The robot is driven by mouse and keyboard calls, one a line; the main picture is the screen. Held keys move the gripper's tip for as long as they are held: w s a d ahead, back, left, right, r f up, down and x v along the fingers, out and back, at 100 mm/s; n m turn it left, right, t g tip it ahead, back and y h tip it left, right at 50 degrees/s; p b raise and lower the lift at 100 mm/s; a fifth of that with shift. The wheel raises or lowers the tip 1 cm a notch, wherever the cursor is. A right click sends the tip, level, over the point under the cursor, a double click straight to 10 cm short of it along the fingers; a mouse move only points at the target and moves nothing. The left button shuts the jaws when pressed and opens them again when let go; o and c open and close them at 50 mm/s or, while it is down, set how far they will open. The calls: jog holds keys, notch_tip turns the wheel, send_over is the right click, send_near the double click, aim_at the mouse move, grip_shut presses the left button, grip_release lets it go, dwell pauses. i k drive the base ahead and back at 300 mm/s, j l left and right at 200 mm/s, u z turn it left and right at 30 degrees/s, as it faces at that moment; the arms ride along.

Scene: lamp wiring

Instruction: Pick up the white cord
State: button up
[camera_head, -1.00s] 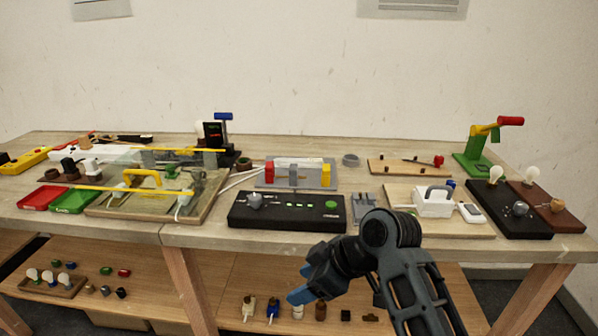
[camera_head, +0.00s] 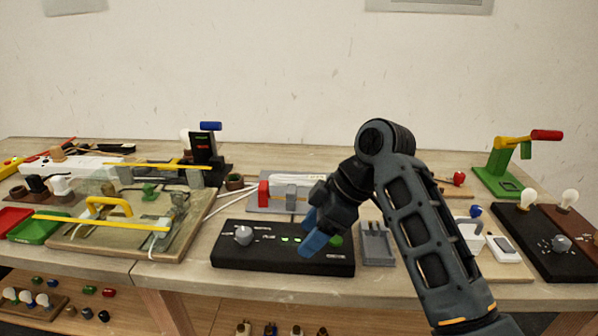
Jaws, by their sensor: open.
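A bundle of white cord (camera_head: 301,180) lies along the top of a grey holder (camera_head: 262,207) with a red end block, at the middle of the bench. Thin white strands (camera_head: 217,212) run out to the left of the holder. My gripper (camera_head: 311,232) is open, its blue fingers tilted down to the left above the black control box. It is in front of the cord and apart from it, with nothing seen between the fingers. My gripper and arm hide the right end of the holder and of the cord.
A black control box (camera_head: 230,252) with a knob and green lights lies in front of the holder. A grey slotted tray (camera_head: 376,254) is right of it. A framed board (camera_head: 70,245) with yellow bars fills the left. A green crank stand (camera_head: 497,175) is at right.

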aim_at(308, 181)
jog(key=i, duration=1)
